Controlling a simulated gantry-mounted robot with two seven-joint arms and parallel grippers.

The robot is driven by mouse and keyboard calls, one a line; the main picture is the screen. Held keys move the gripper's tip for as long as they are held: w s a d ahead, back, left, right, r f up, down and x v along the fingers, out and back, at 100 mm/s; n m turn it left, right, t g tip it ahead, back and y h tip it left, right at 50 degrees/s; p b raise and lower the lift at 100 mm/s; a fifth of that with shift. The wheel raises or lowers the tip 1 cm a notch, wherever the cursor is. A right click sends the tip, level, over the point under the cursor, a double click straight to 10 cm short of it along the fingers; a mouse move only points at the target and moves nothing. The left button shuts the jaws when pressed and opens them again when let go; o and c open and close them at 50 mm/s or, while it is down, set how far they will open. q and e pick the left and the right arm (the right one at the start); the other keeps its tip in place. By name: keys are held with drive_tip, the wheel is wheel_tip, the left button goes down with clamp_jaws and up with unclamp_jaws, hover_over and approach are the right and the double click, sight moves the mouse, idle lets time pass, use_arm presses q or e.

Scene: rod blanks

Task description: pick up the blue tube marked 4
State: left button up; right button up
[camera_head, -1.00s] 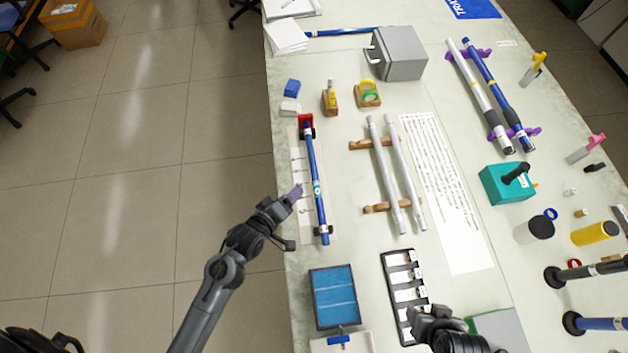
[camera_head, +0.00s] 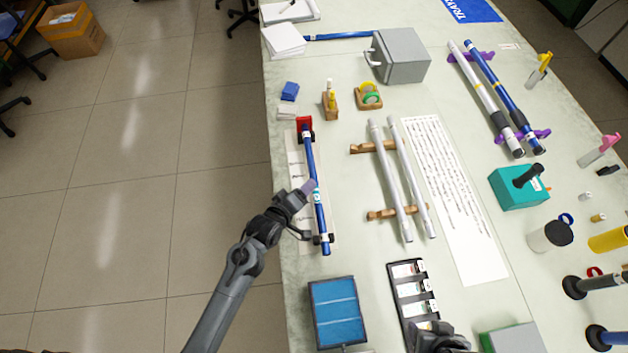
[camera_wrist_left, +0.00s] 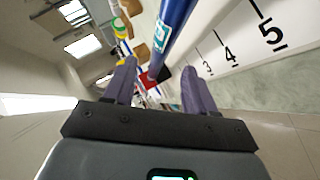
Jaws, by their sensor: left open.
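A blue tube (camera_head: 312,168) with dark end pieces and a teal-and-white label lies lengthwise near the table's left edge, propped on a red-and-black support (camera_head: 305,125) at the far end and a dark one at the near end. I cannot read a 4 on its label. My left gripper (camera_head: 308,210) is open at the tube's left side, near its middle. In the left wrist view the tube (camera_wrist_left: 172,32) runs between the two purple fingers (camera_wrist_left: 160,78), with no grip on it. My right gripper (camera_head: 440,340) is partly cut off at the bottom edge.
A numbered paper scale (camera_wrist_left: 235,45) lies beside the tube. Two pale tubes (camera_head: 392,180) rest on wooden holders to the right. A blue tray (camera_head: 337,312) and a dark sample tray (camera_head: 400,300) stand nearer. Another blue tube (camera_head: 490,75) is on purple holders.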

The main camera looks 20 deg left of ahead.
use_arm(q)
drive_tip(key=shift+b+x, duration=0.35)
drive_tip(key=shift+x, duration=2)
drive_tip(key=shift+s+d, duration=0.1)
clamp_jaws()
drive_tip(key=shift+r, duration=0.1)
